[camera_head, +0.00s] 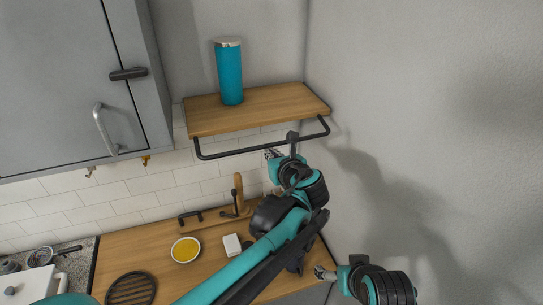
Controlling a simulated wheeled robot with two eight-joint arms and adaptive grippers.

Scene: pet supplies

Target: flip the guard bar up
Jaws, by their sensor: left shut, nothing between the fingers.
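The guard bar (238,152) is a thin dark bar on the wooden shelf (258,104). It hangs down at the shelf's front, below the board's front edge. My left gripper (272,154) is shut and empty, just below the bar's right half. A dark part of the gripper overlaps the bar in the picture; I cannot tell whether they touch. My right gripper (322,273) is low at the bottom right, well away from the bar, and too small to read as open or shut.
A teal bottle (230,76) stands upright on the shelf. A grey cabinet (70,75) is at the left, a bare wall (440,90) at the right. The wooden counter (158,247) below carries a yellow-filled bowl (186,250), a white block (232,245) and a black trivet (131,289).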

